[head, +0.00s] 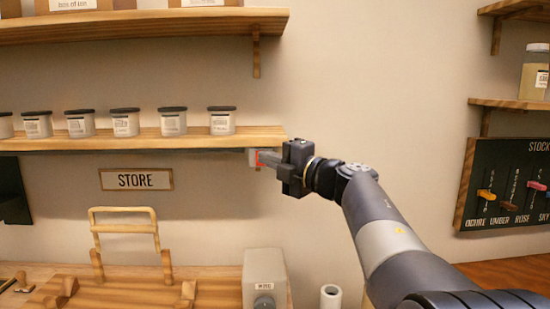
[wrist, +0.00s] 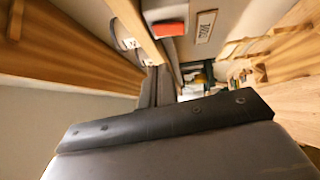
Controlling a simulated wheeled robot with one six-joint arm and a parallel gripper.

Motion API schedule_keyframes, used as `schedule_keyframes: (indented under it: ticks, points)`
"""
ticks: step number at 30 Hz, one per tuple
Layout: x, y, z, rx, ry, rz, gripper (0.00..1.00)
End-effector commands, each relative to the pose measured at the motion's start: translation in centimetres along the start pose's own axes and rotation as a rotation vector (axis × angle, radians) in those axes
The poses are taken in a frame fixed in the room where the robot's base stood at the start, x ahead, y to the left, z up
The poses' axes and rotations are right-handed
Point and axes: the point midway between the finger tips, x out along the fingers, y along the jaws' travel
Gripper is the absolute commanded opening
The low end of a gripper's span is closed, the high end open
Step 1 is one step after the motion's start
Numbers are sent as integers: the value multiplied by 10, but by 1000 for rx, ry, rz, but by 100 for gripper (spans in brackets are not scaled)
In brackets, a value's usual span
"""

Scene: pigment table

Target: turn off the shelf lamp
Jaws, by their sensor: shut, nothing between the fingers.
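The shelf lamp (head: 215,152) is a thin strip under the front of the middle shelf. It looks grey, with no clear glow. A pale switch box (head: 251,154) sits at its right end, with a red switch (head: 259,155) on it. In the wrist view the red switch (wrist: 171,29) shows on the grey box, beyond and above the fingers. My gripper (head: 261,158) is shut and empty, its fingertips pointing left at the box; it also shows in the wrist view (wrist: 159,70). The fingers partly hide the switch in the head view. I cannot tell whether they touch it.
Several lidded jars (head: 172,121) stand on the middle shelf (head: 150,142). A STORE sign (head: 136,180) hangs below it. A grey box (head: 264,280) and a wooden rack (head: 124,224) are on the table below. A dark slider panel (head: 505,180) is at right. The wall between is clear.

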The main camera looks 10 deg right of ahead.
Motion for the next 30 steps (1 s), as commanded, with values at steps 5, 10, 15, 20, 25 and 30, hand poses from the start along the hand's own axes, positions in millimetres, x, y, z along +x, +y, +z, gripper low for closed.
schedule_keyframes:
  ticks: [5, 10, 15, 20, 25, 30]
  points:
    - [-27, 4, 0, -2, -5, 1, 0]
    - [-56, 9, 1, -2, -5, 2, 0]
    - [-82, 13, 1, -1, -3, 1, 0]
    - [-95, 16, 1, -1, -2, 1, 0]
    - [-98, 17, 0, 0, 0, 0, 0]
    - [-98, 17, 0, 0, 0, 0, 0]
